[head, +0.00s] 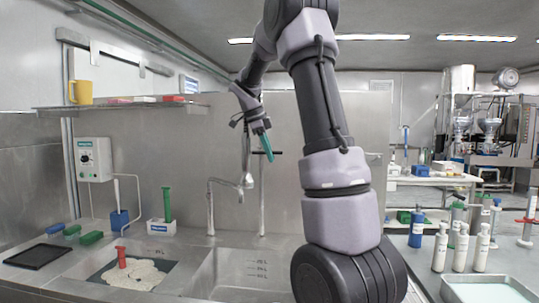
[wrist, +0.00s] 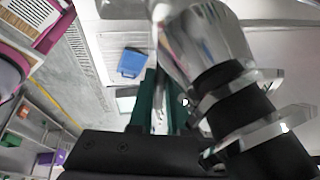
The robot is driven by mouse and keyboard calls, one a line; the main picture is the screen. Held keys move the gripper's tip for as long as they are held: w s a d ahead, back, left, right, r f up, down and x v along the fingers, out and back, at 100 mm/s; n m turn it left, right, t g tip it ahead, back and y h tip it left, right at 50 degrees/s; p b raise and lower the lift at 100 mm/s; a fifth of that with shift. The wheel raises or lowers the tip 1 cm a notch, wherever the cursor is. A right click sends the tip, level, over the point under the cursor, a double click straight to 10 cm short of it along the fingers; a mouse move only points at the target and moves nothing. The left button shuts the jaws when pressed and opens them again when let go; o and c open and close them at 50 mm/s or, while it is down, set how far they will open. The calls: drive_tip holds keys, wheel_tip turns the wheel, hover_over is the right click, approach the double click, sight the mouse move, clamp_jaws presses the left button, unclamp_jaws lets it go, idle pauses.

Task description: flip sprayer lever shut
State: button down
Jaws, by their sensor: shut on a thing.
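The chrome sprayer shows in the head view (head: 246,168), hanging above the sink on its upright pipe. In the wrist view its shiny body (wrist: 205,45) with black rings fills the right side, close beside my fingers. My gripper (head: 267,150) is up at the sprayer, with its teal fingers pointing down. In the wrist view the teal fingers of my gripper (wrist: 158,98) are close together around a thin metal piece, which looks like the sprayer lever (wrist: 160,118). Its far end and exact angle are largely hidden by the fingers.
The steel sink (head: 235,270) lies below, with a faucet (head: 209,205) to the left. Bottles (head: 440,247) stand on the right counter. The steel wall panel is close behind the sprayer.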

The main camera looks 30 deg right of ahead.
drive_tip(key=c, duration=0.9)
unclamp_jaws()
drive_tip(key=shift+o, duration=0.2)
drive_tip(key=shift+r, duration=0.1)
drive_tip(key=v, duration=1)
drive_tip(key=shift+r, duration=0.3)
drive_tip(key=shift+a, duration=0.15)
